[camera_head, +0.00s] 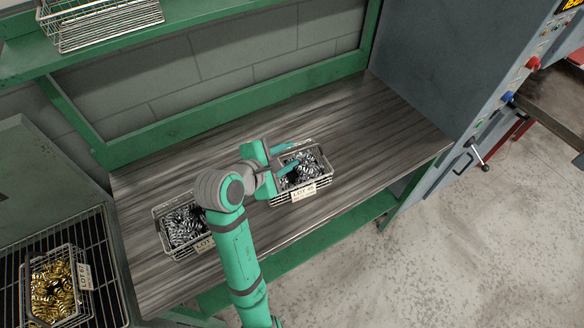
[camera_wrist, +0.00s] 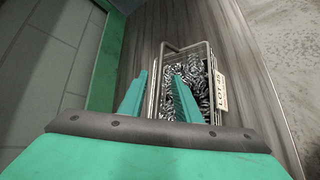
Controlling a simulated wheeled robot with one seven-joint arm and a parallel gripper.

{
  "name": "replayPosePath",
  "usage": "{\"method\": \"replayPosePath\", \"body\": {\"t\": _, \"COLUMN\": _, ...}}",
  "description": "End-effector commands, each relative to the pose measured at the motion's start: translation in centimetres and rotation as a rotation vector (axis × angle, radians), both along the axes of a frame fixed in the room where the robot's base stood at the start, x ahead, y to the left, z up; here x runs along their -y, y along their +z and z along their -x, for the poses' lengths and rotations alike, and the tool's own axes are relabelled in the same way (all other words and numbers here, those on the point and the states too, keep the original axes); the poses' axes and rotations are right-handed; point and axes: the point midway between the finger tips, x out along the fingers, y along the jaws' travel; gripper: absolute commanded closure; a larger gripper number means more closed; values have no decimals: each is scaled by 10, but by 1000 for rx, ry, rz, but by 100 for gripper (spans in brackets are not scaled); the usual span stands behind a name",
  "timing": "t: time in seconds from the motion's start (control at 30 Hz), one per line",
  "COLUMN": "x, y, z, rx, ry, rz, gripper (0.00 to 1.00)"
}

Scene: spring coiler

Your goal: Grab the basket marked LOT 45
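A wire basket of silver springs (camera_head: 303,193) stands on the workbench, with a cream tag on its front that appears to read LOT 45, the last digit being a little blurred. The same basket fills the middle of the wrist view (camera_wrist: 222,92). My gripper (camera_head: 286,158) is at the basket's back side, with its two teal fingers spread apart. In the wrist view my gripper (camera_wrist: 160,92) has one finger just outside the back wall and the other over the springs inside. The back rim lies between them; I cannot tell whether they touch it.
Another basket of silver springs (camera_head: 168,241) stands to the left on the bench (camera_head: 375,125), its tag partly hidden by my arm. A basket of brass springs (camera_head: 86,277) sits in a wire rack at lower left. An empty-looking basket (camera_head: 105,25) is on the green shelf. A grey machine stands right.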

Motion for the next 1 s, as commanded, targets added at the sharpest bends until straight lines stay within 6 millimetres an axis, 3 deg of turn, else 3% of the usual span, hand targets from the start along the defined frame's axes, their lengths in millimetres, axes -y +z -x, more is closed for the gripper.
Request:
{"method": "replayPosePath", "body": {"t": 0.7, "x": 31, "y": -42, "z": -54, "rx": 0, "ry": 0, "rz": 0, "gripper": 70}}
{"method": "replayPosePath", "body": {"t": 1.0, "x": 33, "y": -43, "z": -57, "rx": 2, "ry": 1, "rz": 0, "gripper": 72}}
